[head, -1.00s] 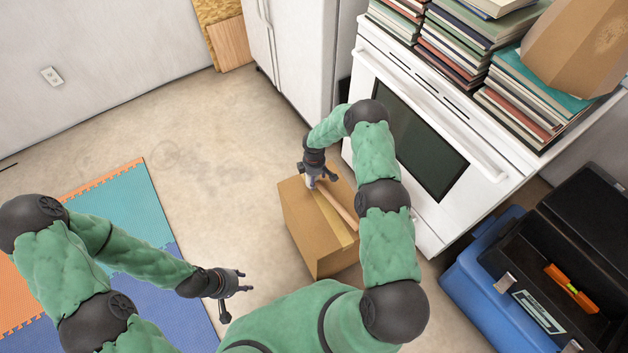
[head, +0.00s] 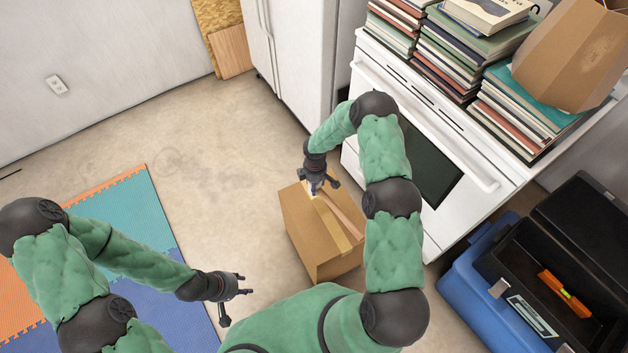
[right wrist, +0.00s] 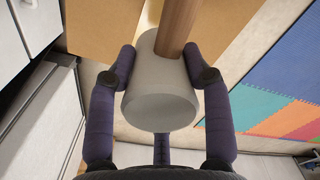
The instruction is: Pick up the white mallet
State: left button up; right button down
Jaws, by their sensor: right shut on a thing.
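The white mallet has a pale cylindrical head (right wrist: 160,95) and a brown wooden handle (right wrist: 180,25). In the right wrist view my right gripper (right wrist: 162,85) is shut on the mallet's head, with fingers on both sides of it. In the head view my right gripper (head: 318,189) is over the top of a cardboard box (head: 310,235), and the mallet's handle (head: 344,216) runs from it toward the lower right. I cannot tell whether the mallet touches the box. My left gripper (head: 246,287) is open and empty above the floor, away from the mallet.
A white oven (head: 485,215) with stacked books (head: 455,60) stands to the right, beside a white cabinet (head: 305,50). Foam mats (head: 125,215) lie at left. Bare floor (head: 200,130) is clear between.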

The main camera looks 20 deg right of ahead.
jog(key=s+a+r+p, duration=0.1)
jog(key=s+r, duration=0.2)
jog(key=s, duration=0.2)
jog(key=s+a+r, duration=0.2)
jog(key=s+r, duration=0.1)
jog(key=s, duration=0.1)
jog(key=shift+s+a+p, duration=0.25)
jog(key=shift+s+p, duration=0.1)
jog(key=shift+s, duration=0.05)
